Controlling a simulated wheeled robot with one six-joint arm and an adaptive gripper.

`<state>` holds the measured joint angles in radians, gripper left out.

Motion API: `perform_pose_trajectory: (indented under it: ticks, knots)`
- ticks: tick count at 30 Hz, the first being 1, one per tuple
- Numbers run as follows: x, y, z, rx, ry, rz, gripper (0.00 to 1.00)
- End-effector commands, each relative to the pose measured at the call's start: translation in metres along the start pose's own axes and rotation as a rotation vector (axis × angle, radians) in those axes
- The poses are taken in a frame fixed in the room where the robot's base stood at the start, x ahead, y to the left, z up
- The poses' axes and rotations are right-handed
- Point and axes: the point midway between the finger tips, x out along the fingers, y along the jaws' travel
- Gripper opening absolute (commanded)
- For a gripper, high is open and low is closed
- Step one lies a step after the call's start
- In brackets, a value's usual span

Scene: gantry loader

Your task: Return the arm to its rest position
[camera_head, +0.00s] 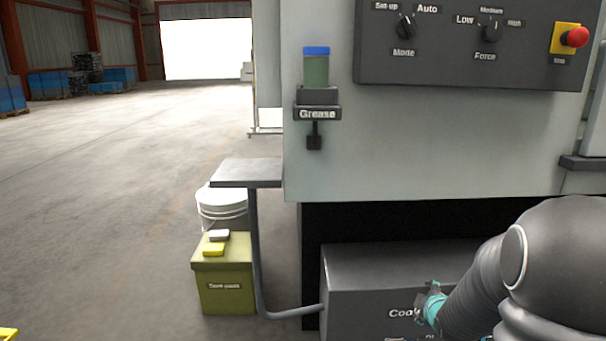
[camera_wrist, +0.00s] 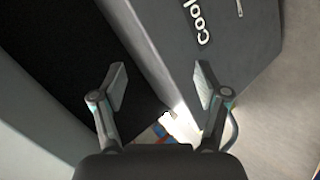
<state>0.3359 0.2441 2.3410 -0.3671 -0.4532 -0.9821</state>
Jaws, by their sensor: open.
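My gripper (camera_wrist: 161,86) is open in the wrist view, its two fingers wide apart with nothing between them. The dark grey coolant box (camera_wrist: 215,40) lies beyond the fingers there, its lettering turned sideways. In the head view my arm comes in from the lower right, in front of the coolant box (camera_head: 375,268). The gripper's fingers are hard to make out in the head view; only a teal part of the arm's end shows near the box's lettering.
A control panel (camera_head: 465,65) with dials and a red stop button (camera_head: 577,37) is on the grey machine. A grease unit (camera_head: 318,100) hangs at its left corner. A small shelf (camera_head: 245,173), white bucket (camera_head: 222,210) and green box (camera_head: 226,285) stand left. Open floor lies further left.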

Motion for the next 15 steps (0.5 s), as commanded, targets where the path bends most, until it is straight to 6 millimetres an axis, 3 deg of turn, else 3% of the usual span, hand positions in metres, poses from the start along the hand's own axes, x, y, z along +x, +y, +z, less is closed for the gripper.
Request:
perform_pose_trajectory:
  ticks: [1, 6, 15]
  knots:
    - [-0.019, 0.011, -0.011, 0.041, -0.013, -0.008, 0.74]
    - [-0.073, 0.023, -0.032, 0.213, -0.075, -0.059, 0.74]
    - [-0.180, 0.020, -0.065, 0.529, -0.173, -0.154, 0.74]
